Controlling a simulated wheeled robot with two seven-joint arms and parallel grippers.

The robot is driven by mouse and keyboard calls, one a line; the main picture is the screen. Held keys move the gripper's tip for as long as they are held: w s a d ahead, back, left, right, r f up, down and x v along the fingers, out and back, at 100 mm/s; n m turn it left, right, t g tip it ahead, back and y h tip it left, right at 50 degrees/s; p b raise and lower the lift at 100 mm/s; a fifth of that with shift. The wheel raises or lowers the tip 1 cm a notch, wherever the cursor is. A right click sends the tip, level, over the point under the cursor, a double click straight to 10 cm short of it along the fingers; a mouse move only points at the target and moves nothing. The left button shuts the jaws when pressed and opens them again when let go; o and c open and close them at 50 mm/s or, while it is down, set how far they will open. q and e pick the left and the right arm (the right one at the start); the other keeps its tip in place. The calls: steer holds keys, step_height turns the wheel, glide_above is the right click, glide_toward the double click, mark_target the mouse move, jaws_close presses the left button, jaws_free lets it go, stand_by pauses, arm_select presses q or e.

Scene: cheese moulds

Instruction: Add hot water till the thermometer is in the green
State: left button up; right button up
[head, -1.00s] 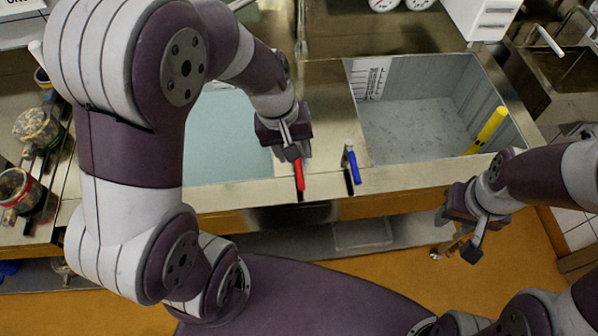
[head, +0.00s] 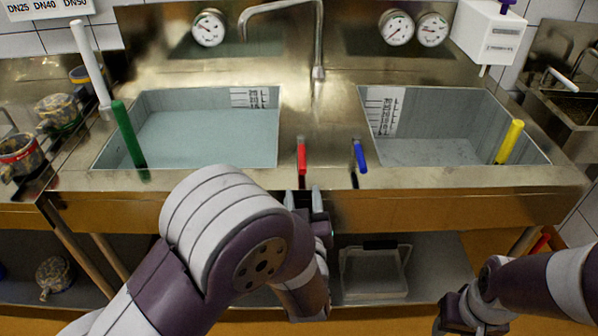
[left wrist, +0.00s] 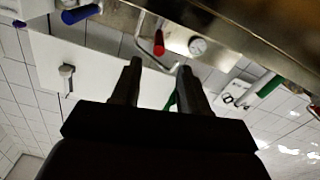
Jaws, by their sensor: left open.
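The red lever (head: 301,155) hangs on the front edge between two sinks, beside the blue lever (head: 360,155). My left gripper (head: 306,198) is open and empty, pointing up just below the red lever, apart from it. In the left wrist view the red lever (left wrist: 158,42) shows beyond and between the open fingers (left wrist: 160,80). The left basin (head: 205,140) holds pale water. The curved spout (head: 280,6) arches behind the sinks. Round dials (head: 208,27) (head: 397,27) (head: 431,29) sit on the back wall; their needles are too small to read surely. My right gripper (head: 458,312) is low at right, jaws unclear.
The right basin (head: 430,150) shows a grey floor, with a yellow handle (head: 509,141) at its right. A green handle (head: 128,134) stands at the left basin. A white box (head: 490,32) is at back right. A clear bin (head: 374,270) sits on the lower shelf.

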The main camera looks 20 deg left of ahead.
mark_target(302, 158)
arm_select(q)
steer(key=x, duration=1.1)
steer(key=shift+w+a, duration=0.1)
steer(key=shift+w, duration=0.25)
jaws_close()
